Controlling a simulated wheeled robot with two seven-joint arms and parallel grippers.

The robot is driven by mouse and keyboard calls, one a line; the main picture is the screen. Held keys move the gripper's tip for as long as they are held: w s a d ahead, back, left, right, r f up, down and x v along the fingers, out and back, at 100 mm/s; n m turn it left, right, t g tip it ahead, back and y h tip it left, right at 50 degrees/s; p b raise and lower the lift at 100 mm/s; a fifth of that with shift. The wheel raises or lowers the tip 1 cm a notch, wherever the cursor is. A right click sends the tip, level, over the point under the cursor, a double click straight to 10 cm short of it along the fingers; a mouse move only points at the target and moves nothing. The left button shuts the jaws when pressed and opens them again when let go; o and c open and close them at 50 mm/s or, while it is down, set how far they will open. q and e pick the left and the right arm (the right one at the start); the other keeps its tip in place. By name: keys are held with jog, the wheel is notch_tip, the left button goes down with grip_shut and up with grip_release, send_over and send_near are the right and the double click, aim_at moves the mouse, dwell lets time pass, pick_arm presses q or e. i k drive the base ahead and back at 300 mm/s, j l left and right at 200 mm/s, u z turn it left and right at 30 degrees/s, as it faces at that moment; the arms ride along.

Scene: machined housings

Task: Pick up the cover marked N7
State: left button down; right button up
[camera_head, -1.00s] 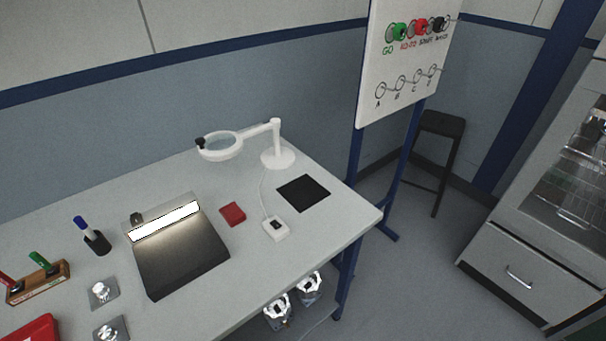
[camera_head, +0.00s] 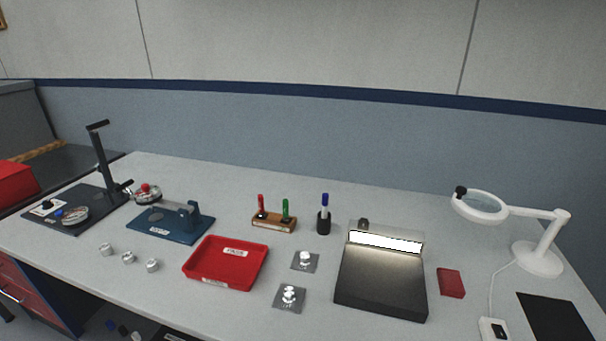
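No marking N7 can be read on anything in view, so I cannot tell which part is the cover. Two shiny metal pieces, an upper one (camera_head: 305,259) and a lower one (camera_head: 289,295), sit on grey square plates in the middle of the bench. A round metal part (camera_head: 75,214) lies on the black base of a stand at the far left. Another round part with a red top (camera_head: 147,194) sits behind the blue fixture (camera_head: 170,222). Three small pale cylinders, one of them the middle one (camera_head: 128,258), stand at the front left. Neither gripper is in view.
A red tray (camera_head: 226,282) with a label looks empty. Behind it are a wooden marker holder (camera_head: 274,224) and a black cup (camera_head: 323,225). A lit black panel (camera_head: 381,286), a red block (camera_head: 451,283) and a magnifier lamp (camera_head: 539,258) occupy the right. The back strip is clear.

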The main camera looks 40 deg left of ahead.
aim_at(304, 261)
jog(key=u, duration=1.4)
jog(key=j+z, duration=0.4)
jog(key=k+j+z, duration=0.15)
jog(key=z, duration=0.2)
jog(key=j, duration=0.1)
